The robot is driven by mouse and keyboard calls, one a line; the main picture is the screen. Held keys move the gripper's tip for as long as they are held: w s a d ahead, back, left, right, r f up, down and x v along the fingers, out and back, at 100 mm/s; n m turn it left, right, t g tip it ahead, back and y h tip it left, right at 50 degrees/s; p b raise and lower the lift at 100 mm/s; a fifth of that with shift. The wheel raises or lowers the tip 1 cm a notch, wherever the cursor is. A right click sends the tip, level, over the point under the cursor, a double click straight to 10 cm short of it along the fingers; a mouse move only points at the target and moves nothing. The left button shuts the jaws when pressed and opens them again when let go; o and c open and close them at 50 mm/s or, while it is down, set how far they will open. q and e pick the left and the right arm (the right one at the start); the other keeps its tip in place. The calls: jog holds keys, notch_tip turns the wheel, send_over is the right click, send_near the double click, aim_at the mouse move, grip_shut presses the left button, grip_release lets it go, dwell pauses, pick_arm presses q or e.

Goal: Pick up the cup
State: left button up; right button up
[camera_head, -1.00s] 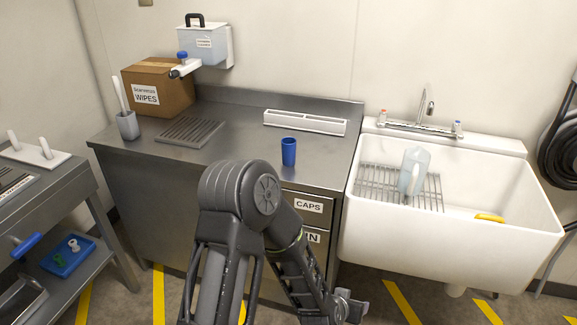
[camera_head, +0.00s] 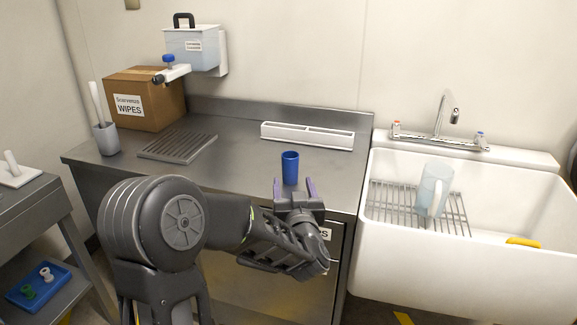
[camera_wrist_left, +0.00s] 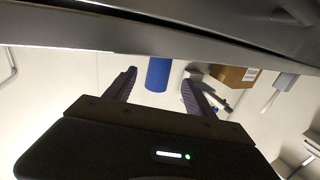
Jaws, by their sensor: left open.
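A blue cup (camera_head: 290,168) stands upright on the steel counter (camera_head: 235,165), near its front edge and left of the sink. My left gripper (camera_head: 296,186) is open and empty just in front of the cup, with its two fingers pointing at it. In the left wrist view the cup (camera_wrist_left: 158,74) shows between and beyond the two spread fingers (camera_wrist_left: 156,88), upside down in the picture, and they do not appear to touch it. My right gripper is in neither view.
A white divided tray (camera_head: 307,135) lies behind the cup. A sink (camera_head: 540,280) with a rack and a translucent jug (camera_head: 432,190) is at right. A grooved drain plate (camera_head: 178,146), a wipes box (camera_head: 145,98) and a grey holder (camera_head: 107,139) stand at left.

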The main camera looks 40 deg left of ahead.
aim_at(291, 173)
pick_arm(q)
jog(key=shift+x, duration=1.5)
jog(key=shift+x, duration=2.6)
jog(key=shift+c, duration=0.5)
grip_shut()
